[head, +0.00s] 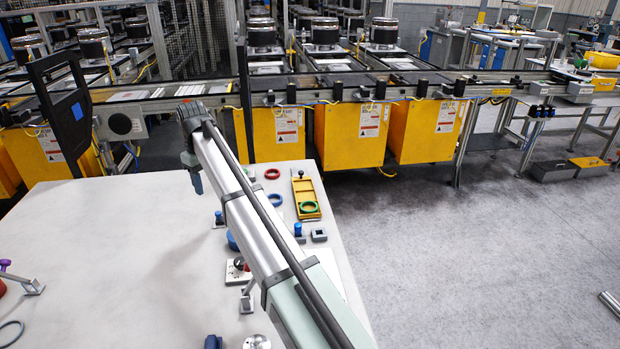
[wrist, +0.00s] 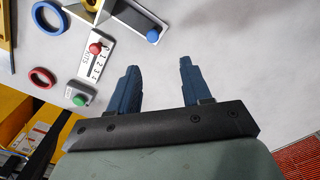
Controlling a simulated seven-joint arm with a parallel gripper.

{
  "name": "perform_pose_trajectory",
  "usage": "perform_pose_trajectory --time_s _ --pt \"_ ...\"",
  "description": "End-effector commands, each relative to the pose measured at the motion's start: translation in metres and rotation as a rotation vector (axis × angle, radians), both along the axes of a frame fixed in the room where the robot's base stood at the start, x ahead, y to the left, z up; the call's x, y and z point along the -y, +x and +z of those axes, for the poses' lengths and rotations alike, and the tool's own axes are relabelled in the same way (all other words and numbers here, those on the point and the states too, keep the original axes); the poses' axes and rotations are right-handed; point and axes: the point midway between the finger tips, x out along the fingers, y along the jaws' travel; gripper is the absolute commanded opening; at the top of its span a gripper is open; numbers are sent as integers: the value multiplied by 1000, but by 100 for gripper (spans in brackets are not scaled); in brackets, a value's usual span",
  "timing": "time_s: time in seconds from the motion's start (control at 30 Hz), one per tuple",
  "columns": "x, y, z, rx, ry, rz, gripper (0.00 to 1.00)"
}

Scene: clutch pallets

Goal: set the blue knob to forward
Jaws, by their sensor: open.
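The blue knob (wrist: 152,36) sits at the lower right end of a dark grey bar-shaped base (wrist: 148,19) at the top of the wrist view. In the head view, a blue knob (head: 218,215) on a small grey base stands just left of my arm, and looks like the same one. My gripper (wrist: 158,82) is open and empty, its two blue fingers spread over bare tabletop. The knob lies beyond the fingertips, apart from them. In the head view my gripper (head: 197,184) hangs above the table. No forward marking is readable.
A white slider plate with a red knob (wrist: 96,48), a green button (wrist: 78,100), a red ring (wrist: 42,77) and a blue ring (wrist: 48,17) lie nearby. A yellow tray (head: 302,187) stands near the table's right edge. The left tabletop (head: 110,250) is mostly clear.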

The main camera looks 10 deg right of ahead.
Motion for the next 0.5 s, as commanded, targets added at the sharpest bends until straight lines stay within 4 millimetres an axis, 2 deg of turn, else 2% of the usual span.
perform_pose_trajectory --time_s 0.23,0.5 --pt "0 1 41 2 1 0 48" --pt "-4 13 38 92 45 -232 48"
